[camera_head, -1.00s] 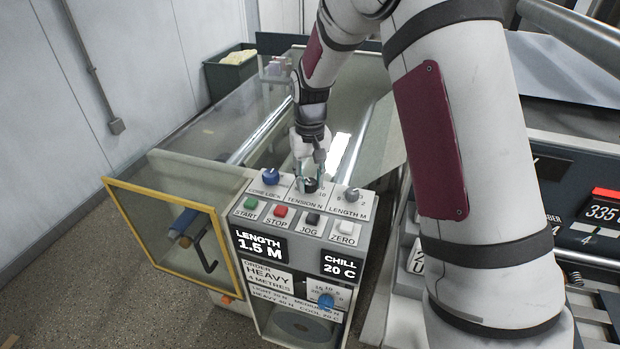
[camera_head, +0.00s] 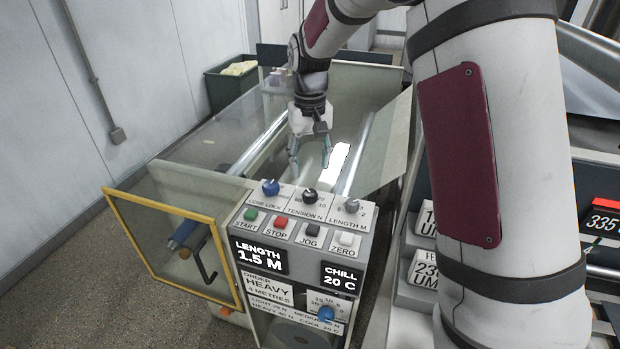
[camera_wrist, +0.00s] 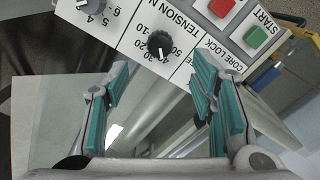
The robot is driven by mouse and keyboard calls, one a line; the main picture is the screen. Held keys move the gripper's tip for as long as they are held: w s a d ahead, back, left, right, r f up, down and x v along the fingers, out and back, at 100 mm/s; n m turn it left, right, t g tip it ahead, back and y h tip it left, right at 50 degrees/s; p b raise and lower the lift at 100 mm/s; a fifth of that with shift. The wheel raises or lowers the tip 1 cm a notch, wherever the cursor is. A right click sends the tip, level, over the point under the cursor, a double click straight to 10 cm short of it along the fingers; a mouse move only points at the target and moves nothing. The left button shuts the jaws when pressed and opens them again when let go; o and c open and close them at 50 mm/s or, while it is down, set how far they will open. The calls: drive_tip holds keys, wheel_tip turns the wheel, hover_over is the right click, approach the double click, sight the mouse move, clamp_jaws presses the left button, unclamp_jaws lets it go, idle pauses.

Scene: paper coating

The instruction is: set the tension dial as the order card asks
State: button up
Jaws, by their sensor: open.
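The tension dial (camera_head: 309,197) is a black knob in the middle of the panel's top row, labelled TENSION N. It also shows in the wrist view (camera_wrist: 159,43), with a white pointer mark on the side facing my fingers, near the 40 to 50 end of its scale; the exact setting is hard to read. The order card (camera_head: 268,288) on the panel's front reads HEAVY, 4 metres. A legend (camera_head: 272,306) below lists HEAVY 40 N. My gripper (camera_head: 309,162) is open and empty, behind and above the dial, not touching it.
A blue core lock knob (camera_head: 271,187) and a grey length knob (camera_head: 351,204) flank the dial closely. START, STOP (camera_head: 281,222), JOG and ZERO buttons sit in front. Displays read LENGTH 1.5 M (camera_head: 259,255) and CHILL 20 C. A yellow-framed clear guard (camera_head: 225,262) stands left.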

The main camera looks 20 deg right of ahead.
drive_tip(key=shift+r, duration=1.7)
drive_tip(key=s+r+t, duration=0.3)
drive_tip(key=s+r, duration=0.9)
drive_tip(key=s, duration=0.4)
drive_tip(key=s+f+t, duration=0.1)
drive_tip(key=s+t, duration=0.1)
drive_tip(key=s, duration=1.2)
drive_tip(key=shift+f+t, duration=0.15)
drive_tip(key=shift+t, duration=0.15)
drive_tip(key=shift+w, duration=0.1)
